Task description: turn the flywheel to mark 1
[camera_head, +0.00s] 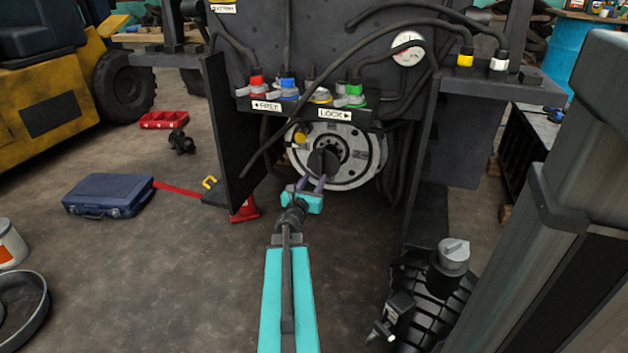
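The flywheel (352,176) is a light grey round disc with a ring of bolt holes, low in the dark machine frame. A black round part (323,162) stands in front of its left middle, and a yellow knob (300,136) shows at its upper left. The mark numbers on the disc are too small to read. My gripper (312,183) has a teal body and two purple fingers, apart with a gap between them. It appears empty, just below the black part; whether the tips touch anything cannot be told.
Above the flywheel is a panel with FREE and LOCK labels (331,113), coloured hose connectors and hanging black hoses (255,165). Dark frame plates (228,130) flank the opening. A blue case (108,194) and red tray lie on the floor at left.

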